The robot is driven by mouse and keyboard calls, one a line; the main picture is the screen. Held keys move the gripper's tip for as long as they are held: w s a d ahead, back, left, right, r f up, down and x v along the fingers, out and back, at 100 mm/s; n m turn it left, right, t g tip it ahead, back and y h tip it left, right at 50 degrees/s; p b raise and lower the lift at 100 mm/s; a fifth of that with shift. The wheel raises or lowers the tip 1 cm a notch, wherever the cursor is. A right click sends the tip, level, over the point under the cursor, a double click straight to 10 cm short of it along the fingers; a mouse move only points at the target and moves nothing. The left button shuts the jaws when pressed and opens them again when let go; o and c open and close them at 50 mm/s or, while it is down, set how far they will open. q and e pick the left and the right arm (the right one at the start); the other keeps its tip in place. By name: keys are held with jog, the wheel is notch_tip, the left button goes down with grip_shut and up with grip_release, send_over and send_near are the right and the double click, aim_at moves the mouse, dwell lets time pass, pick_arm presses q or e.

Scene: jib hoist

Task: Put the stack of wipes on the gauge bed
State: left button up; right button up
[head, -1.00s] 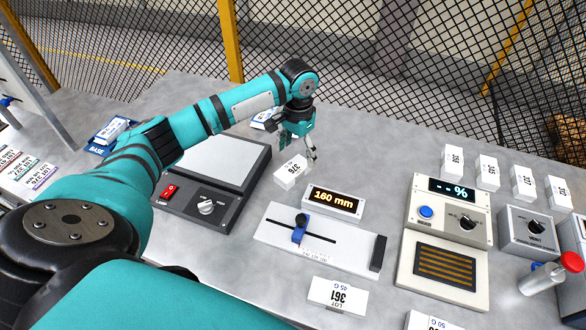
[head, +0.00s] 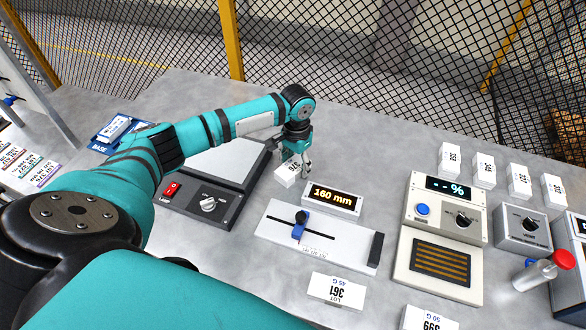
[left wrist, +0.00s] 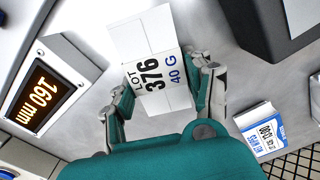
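The stack of wipes looks to be the white block labelled LOT 376, 40 G (head: 286,175); it lies on the bench behind the gauge display. In the left wrist view it (left wrist: 152,45) lies between my fingers, label facing the camera. My left gripper (head: 294,165) is lowered over it, its fingers apart on both sides; firm contact cannot be told. The gauge bed (head: 345,257) is the white plate with a blue slider, in front of the 160 mm display (head: 332,199). It carries no stack. My right gripper is not in view.
A grey lamp box (head: 232,200) stands left of the gauge and a % meter (head: 417,208) right of it. Blocks LOT 361 (head: 337,291) and 399 (head: 428,320) lie in front. A blue-and-white packet (left wrist: 261,130) lies near the gripper. Several white blocks stand at the right.

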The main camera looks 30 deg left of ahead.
pick_arm(q)
jog(key=c, duration=0.8)
jog(key=shift+r, duration=0.15)
